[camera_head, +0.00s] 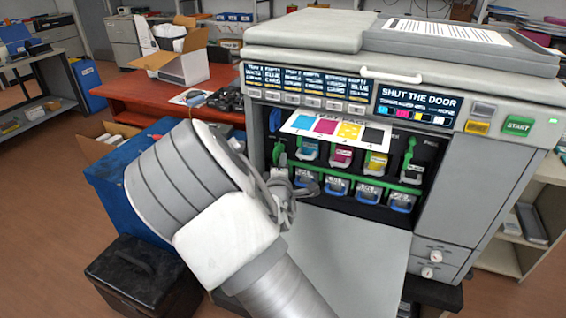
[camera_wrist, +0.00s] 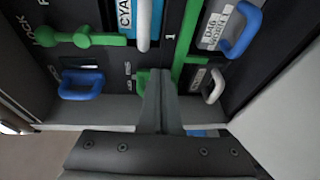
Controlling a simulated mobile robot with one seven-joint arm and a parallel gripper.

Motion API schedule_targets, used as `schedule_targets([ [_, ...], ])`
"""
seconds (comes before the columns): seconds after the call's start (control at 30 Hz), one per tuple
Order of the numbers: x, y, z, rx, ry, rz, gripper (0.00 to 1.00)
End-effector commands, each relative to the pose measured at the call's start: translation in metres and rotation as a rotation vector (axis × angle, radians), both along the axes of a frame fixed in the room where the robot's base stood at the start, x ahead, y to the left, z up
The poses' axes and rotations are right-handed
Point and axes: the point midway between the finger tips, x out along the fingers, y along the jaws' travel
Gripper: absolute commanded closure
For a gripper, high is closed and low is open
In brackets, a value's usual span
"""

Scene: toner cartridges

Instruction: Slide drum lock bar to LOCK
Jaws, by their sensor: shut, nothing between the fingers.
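The printer (camera_head: 455,165) stands open at the front, with coloured cartridges above a row of blue-handled drum units. A green bar (camera_head: 345,185) runs between the rows; a long green strip also shows in the wrist view (camera_wrist: 187,45). At left in the wrist view a green lever with a round knob (camera_wrist: 82,39) lies near lettering that reads LOCK. I cannot tell the bar's exact position. My gripper (camera_wrist: 157,75) is shut and empty, its tips beside a small green tab (camera_wrist: 142,80); contact is unclear. In the head view my arm hides the left of the bay.
Blue handles (camera_wrist: 82,85) and a second one (camera_wrist: 240,30) flank the fingers. A pale handle (camera_wrist: 213,86) is close on the right. The lowered door (camera_head: 345,245) lies below the bay.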

Motion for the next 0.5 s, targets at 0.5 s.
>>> schedule_targets([
  [0.5, 0.005, 0.014, 0.000, 0.000, -0.001, 0.001, 1.00],
])
